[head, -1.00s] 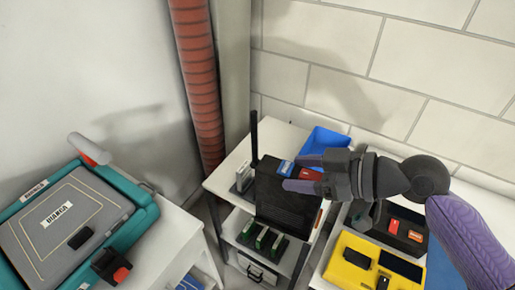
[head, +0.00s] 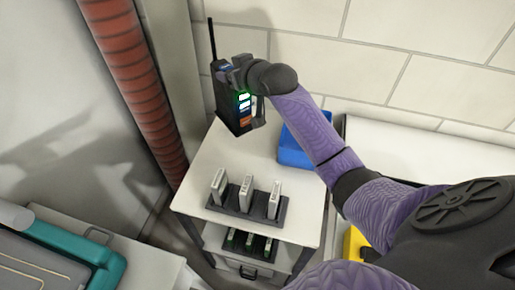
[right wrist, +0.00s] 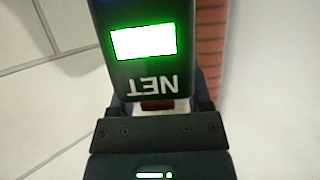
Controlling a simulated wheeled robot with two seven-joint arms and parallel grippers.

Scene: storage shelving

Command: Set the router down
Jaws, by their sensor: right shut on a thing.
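The router (head: 225,106) is a black upright box with a thin antenna and lit green panels. It is at the far left end of the white shelf top (head: 232,165) in the head view. My right gripper (head: 232,72) is shut on its upper part. In the right wrist view the router (right wrist: 150,75) fills the space between the fingers, with a glowing green panel and the letters NET upside down. I cannot tell whether its base touches the shelf top. My left gripper is not in view.
A rack with several upright white modules (head: 246,195) stands at the shelf's front. A blue bin (head: 300,145) is at the right. A red ribbed pipe (head: 130,75) runs at the left near the router. The middle of the shelf top is clear.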

